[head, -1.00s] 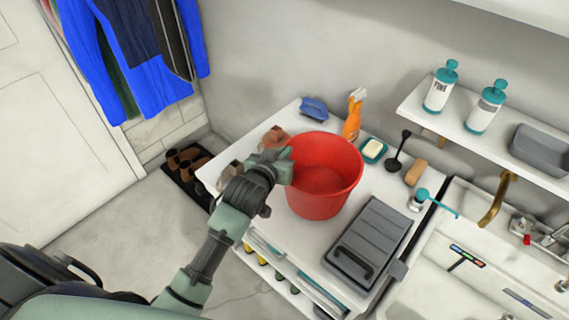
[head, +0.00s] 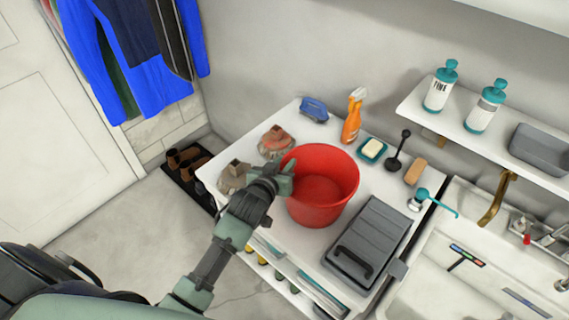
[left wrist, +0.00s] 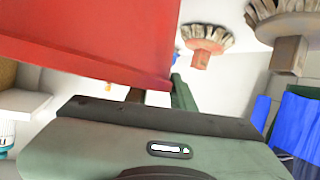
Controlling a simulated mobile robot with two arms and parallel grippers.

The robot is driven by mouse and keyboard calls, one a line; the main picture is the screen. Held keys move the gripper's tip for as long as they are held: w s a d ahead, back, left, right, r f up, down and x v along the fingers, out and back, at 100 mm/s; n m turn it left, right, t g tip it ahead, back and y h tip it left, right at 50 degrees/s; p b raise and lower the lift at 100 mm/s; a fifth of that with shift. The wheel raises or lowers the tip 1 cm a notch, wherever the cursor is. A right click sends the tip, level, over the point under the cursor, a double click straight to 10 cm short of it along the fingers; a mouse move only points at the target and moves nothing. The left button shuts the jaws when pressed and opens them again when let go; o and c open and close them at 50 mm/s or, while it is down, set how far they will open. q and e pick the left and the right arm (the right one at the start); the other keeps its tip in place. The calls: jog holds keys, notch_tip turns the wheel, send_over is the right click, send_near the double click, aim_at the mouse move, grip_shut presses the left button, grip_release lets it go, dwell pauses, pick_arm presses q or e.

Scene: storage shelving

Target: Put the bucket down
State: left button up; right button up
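The red bucket (head: 318,213) stands upright on the white table top, as far as the head view shows. My left gripper (head: 286,180) is at the bucket's left side, overlapping its rim and upper wall. In the left wrist view the bucket (left wrist: 90,35) fills the upper left. The gripper's fingers (left wrist: 158,94) are close together at the bucket's edge, one partly hidden behind the red wall, and appear shut on it. The bucket looks empty. My right gripper is in neither view.
On the white table (head: 292,236), two brushes (head: 273,142), a blue brush (head: 314,109), an orange spray bottle (head: 352,118), a soap dish (head: 371,150) and a grey box (head: 368,240) surround the bucket. A sink (head: 430,285) adjoins at right.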

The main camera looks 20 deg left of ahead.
pick_arm(q)
jog(key=shift+r, duration=0.15)
jog(key=b+v, duration=0.1)
jog(key=v, duration=1.1)
